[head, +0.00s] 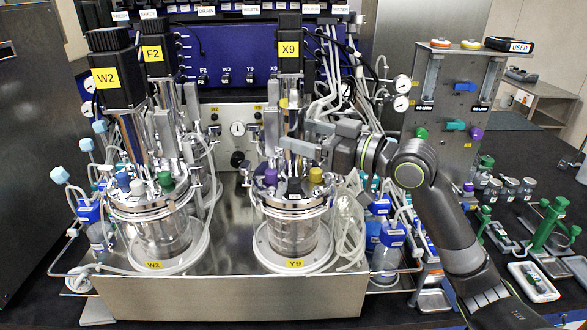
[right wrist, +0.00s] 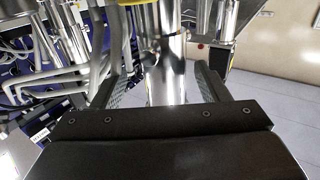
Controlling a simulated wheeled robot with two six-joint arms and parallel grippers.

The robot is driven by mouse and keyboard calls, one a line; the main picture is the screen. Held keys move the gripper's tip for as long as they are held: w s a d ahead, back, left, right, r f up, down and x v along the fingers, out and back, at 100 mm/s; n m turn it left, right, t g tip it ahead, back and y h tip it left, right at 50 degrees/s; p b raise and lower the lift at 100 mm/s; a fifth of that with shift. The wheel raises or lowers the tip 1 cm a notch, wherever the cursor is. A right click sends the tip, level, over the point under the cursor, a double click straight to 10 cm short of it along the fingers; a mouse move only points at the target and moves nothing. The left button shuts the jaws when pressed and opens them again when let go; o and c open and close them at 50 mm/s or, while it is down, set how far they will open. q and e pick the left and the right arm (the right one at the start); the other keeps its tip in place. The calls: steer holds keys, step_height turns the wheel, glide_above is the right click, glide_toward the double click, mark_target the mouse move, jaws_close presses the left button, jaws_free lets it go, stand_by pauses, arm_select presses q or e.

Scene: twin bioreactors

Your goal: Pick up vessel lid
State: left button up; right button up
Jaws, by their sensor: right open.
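The vessel labelled Y9 (head: 295,235) stands at the centre front of the steel tray in the head view. Its round metal lid (head: 290,200) sits on it, with purple and yellow caps on top. A motor labelled X9 (head: 290,50) stands above it on a shiny metal column. My right gripper (head: 298,137) is at this column, above the lid, reaching in from the right. In the right wrist view its two fingers (right wrist: 160,85) are spread, with a metal column (right wrist: 166,75) between them and gaps on both sides. My left gripper is not in view.
A second vessel labelled W2 (head: 155,240), with its own motor, stands at the left. Tubing loops (head: 347,225) hang right of the Y9 vessel. The tray's front wall (head: 230,298) is bare.

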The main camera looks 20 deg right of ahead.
mark_target(284, 129)
steer(key=shift+b+x, duration=0.4)
steer(key=shift+x, duration=1.95)
steer(key=shift+s+a, duration=0.15)
steer(key=shift+c, duration=0.9)
jaws_close()
steer(key=shift+r, duration=0.25)
